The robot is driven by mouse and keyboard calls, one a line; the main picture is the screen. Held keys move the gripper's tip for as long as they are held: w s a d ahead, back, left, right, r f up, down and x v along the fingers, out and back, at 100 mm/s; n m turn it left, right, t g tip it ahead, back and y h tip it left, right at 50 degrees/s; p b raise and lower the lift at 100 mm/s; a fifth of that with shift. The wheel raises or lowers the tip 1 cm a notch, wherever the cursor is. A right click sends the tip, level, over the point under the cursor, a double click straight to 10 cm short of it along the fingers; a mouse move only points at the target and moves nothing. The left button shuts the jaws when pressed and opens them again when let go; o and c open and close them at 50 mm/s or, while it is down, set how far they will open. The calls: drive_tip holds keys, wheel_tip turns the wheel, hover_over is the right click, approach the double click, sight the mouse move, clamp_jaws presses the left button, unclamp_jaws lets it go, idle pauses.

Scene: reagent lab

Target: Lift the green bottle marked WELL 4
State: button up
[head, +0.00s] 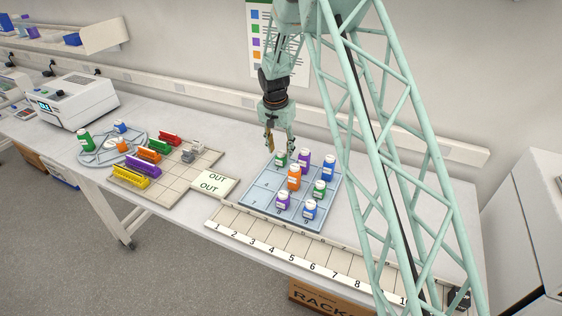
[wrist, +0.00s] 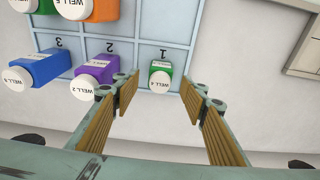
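The green bottle marked WELL 4 (wrist: 160,76) has a white cap and stands in cell 1 of the blue numbered tray (wrist: 140,50) in the wrist view. In the head view the green bottle (head: 281,161) is at the tray's back left corner, just under my gripper (head: 279,148). My gripper (wrist: 158,88) is open in the wrist view. Its two ribbed fingers are spread to the left and right of the bottle's line, with clear gaps to both sides. The bottle is not gripped.
A purple bottle marked WELL 2 (wrist: 92,75) stands close to the left finger in the wrist view. Blue (head: 329,166), orange (head: 294,178) and another green bottle (head: 319,188) share the tray. A numbered strip (head: 290,252) lies in front. The bench to the tray's back left is clear.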

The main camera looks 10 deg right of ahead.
sight(281, 153)
idle(0.4)
drive_tip(key=shift+w+d+f+p, duration=0.15)
drive_tip(key=shift+w+f+p, duration=0.05)
drive_tip(key=shift+f, duration=1.1)
drive_tip(key=shift+w+d+f+p, duration=0.1)
drive_tip(key=shift+w+f+p, duration=0.05)
drive_tip(key=shift+f, duration=1.1)
drive_tip(key=shift+c, duration=0.3)
drive_tip(key=c, duration=0.9)
